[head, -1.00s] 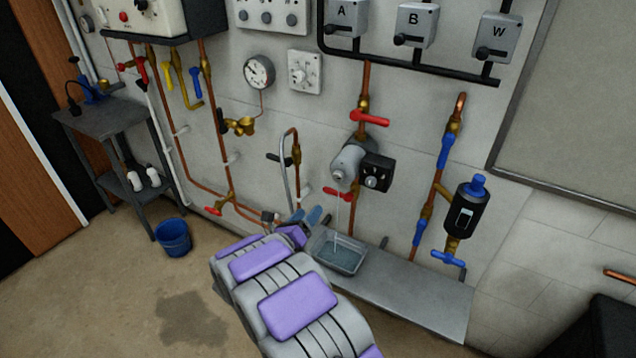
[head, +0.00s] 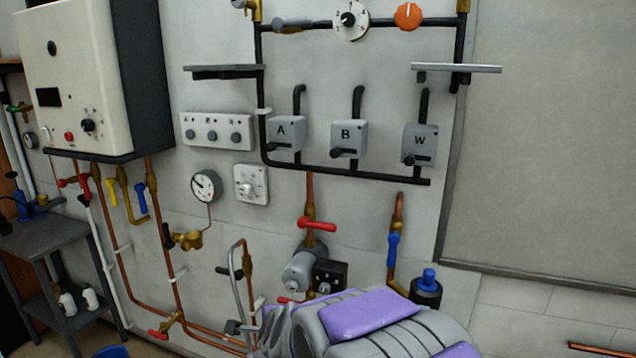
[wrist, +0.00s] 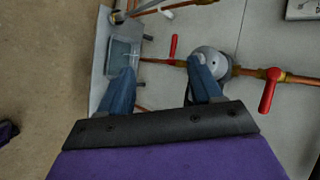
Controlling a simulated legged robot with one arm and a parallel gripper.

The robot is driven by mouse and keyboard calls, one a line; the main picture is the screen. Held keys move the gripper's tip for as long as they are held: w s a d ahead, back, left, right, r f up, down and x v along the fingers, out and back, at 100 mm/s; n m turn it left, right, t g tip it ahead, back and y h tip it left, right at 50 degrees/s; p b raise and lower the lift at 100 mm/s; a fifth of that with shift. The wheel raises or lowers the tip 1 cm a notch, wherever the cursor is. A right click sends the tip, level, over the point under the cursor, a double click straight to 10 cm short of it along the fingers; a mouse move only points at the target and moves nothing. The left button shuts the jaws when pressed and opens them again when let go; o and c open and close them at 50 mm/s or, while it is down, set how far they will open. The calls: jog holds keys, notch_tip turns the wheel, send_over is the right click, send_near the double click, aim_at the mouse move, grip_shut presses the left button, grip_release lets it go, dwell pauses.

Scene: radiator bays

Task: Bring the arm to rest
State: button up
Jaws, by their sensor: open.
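My gripper (wrist: 164,88) shows in the wrist view with its two blue fingers spread apart and nothing between them. The right finger overlaps the round grey valve body (wrist: 214,62) in the picture; I cannot tell whether they touch. The left finger overlaps the clear tray (wrist: 123,52). In the head view my grey and purple arm fills the bottom middle, and the gripper is not clearly seen there. The grey valve body (head: 299,272) stands just above the arm, below a red lever (head: 316,224).
A white boiler (head: 68,85) and copper pipes line the wall. Boxes A (head: 286,133), B (head: 348,138) and W (head: 419,145) hang under two small shelves. A dark side table (head: 45,240) stands at left. The board (head: 555,150) on the right is bare.

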jog(key=s+d+n+g+h, duration=0.1)
jog(key=s+d+n+g, duration=0.2)
jog(key=s, duration=1)
jog(key=s+d+r+n+g+h, duration=0.1)
jog(key=s+d+n+g, duration=0.3)
jog(key=s+d, duration=0.9)
jog(key=s+d+n+g+h, duration=0.1)
jog(key=s+d+n+g, duration=0.3)
jog(key=s+d+n, duration=0.4)
jog(key=s+d, duration=0.1)
jog(key=s, duration=0.5)
jog(key=shift+s+r+h, duration=0.3)
jog(key=shift+r+h, duration=0.05)
jog(key=shift+h, duration=0.05)
jog(key=shift+a, duration=0.1)
dwell(0.8)
